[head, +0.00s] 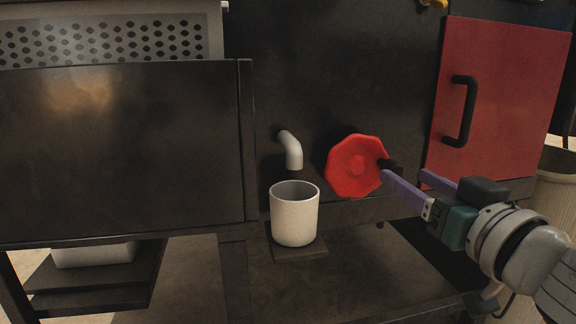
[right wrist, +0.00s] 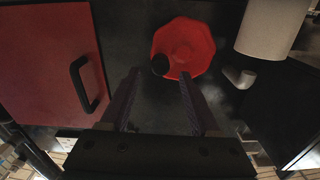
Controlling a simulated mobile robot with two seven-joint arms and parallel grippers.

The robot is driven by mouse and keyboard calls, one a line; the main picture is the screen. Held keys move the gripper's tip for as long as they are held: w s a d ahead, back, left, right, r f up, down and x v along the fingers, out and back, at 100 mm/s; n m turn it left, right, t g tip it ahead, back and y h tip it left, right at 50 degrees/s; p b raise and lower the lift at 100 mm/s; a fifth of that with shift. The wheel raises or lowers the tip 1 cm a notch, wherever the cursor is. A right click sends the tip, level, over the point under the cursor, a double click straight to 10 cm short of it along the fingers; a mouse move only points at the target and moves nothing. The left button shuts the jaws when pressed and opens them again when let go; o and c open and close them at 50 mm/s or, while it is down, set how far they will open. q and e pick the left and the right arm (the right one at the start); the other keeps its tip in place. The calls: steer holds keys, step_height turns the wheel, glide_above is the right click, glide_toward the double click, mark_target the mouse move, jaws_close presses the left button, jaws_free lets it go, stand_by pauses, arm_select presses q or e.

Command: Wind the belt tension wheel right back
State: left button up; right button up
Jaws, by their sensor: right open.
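The belt tension wheel (head: 356,166) is a red, roughly octagonal handwheel on the dark front panel. A black knob (head: 391,165) stands out from its rim on the right side. My right gripper (head: 403,174) is open, with purple fingers pointing at the knob. In the right wrist view the wheel (right wrist: 186,47) lies beyond the fingertips, and the knob (right wrist: 160,64) shows in the gap between the two fingers (right wrist: 159,73). I cannot tell whether the knob is inside the jaws or just ahead of them. My left gripper is not in view.
A red door (head: 500,95) with a black handle (head: 461,110) is right of the wheel. A grey spout (head: 291,150) stands above a white cup (head: 295,218) on a small ledge (head: 300,250), left of the wheel. A beige bin (head: 556,195) stands far right.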

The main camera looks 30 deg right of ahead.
mark_target(398, 172)
steer(key=shift+x, duration=2.25)
steer(key=shift+c, duration=0.2)
jaws_close()
